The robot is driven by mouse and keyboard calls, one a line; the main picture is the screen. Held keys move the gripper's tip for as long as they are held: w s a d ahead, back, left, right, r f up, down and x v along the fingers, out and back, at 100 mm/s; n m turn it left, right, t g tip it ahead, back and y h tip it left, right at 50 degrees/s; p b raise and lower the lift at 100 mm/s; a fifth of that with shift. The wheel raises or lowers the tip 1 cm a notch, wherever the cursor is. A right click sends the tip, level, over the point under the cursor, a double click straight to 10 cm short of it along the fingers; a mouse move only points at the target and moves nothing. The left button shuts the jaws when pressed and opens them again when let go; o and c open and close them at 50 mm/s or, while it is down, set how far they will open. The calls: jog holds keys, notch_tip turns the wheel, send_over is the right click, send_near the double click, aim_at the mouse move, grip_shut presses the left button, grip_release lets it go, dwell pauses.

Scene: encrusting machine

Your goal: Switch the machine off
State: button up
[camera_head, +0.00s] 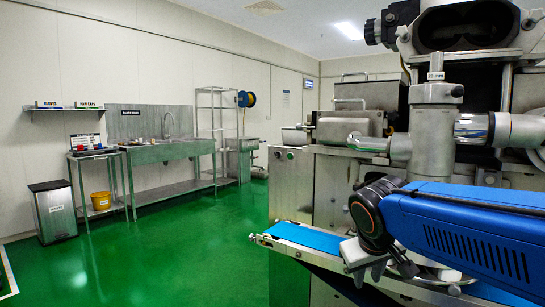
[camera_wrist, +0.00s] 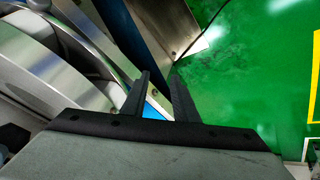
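The encrusting machine (camera_head: 330,185) is a large steel body filling the right of the head view. A small green round button (camera_head: 290,155) shows on its upper left panel, with a smaller mark beside it. I cannot tell which control is the off switch. A blue conveyor belt (camera_head: 305,237) sticks out low at the machine's front. My gripper (camera_wrist: 160,84) shows two dark fingers, apart and with nothing between them. In the head view my blue arm crosses in front of the machine, its wrist above the belt. The arm hides part of the machine.
Green floor (camera_head: 180,260) is open left of the machine. A steel rack (camera_head: 213,125) stands at the back.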

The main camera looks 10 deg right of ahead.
jog(key=w+r+h, duration=0.1)
jog(key=w+r, duration=0.3)
jog(key=w, duration=0.3)
jog(key=w+r+h, duration=0.2)
jog(key=w+r, duration=0.2)
jog(key=w, duration=0.4)
jog(key=m+t+h, duration=0.1)
jog(key=t+h, duration=0.6)
send_near(277, 155)
jog(key=x, duration=0.7)
jog(key=shift+w+r, duration=0.2)
jog(key=shift+w, duration=0.45)
grip_shut()
